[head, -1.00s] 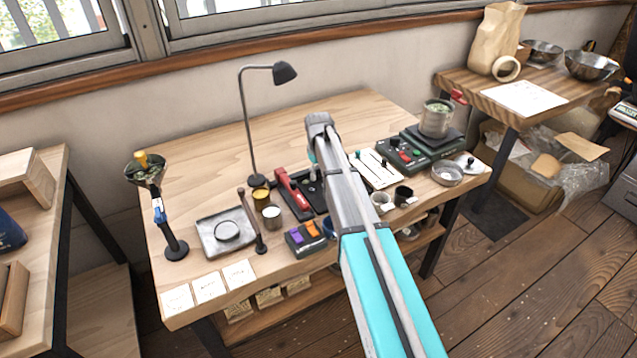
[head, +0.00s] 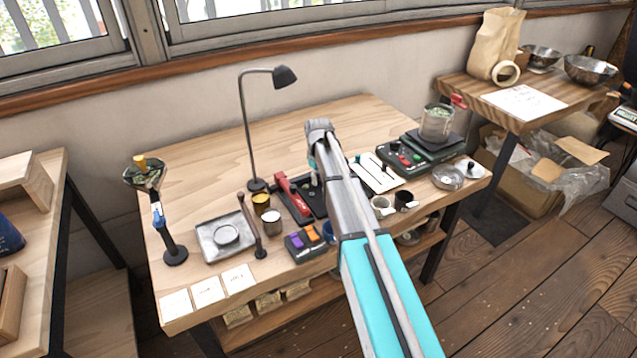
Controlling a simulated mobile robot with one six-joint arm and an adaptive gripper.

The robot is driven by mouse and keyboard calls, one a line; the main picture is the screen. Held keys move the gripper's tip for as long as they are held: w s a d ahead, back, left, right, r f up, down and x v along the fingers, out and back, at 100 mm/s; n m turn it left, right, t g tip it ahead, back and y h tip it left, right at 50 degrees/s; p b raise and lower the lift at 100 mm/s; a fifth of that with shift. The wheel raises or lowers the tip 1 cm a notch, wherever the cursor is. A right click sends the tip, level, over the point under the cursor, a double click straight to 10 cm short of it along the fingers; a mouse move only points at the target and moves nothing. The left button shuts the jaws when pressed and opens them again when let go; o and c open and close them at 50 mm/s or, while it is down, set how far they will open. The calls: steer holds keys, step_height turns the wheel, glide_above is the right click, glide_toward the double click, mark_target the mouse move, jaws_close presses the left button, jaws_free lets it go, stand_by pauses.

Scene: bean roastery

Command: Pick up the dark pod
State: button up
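I cannot single out a dark pod for certain. A small dark box (head: 309,252) near the front of the wooden table (head: 200,160) holds a purple block (head: 296,241) and an orange block (head: 312,233); any darker piece in it is too small to tell. My grey and turquoise arm reaches up over the table just right of this box and covers part of the tabletop. My gripper does not show; it is hidden beyond the arm's far end.
A lamp (head: 285,76) stands behind the black tray with the red tool (head: 292,194). Cups, a button panel (head: 402,155) and a glass jar (head: 436,122) are right. The table's back left is bare.

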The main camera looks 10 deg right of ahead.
steer(key=shift+r, duration=0.15)
stand_by(0.3)
step_height(320, 180, up, 3)
steer(key=p, duration=0.3)
steer(key=s+r+p, duration=0.9)
steer(key=s+p, duration=0.1)
steer(key=s, duration=0.4)
steer(key=shift+r, duration=0.35)
stand_by(1.1)
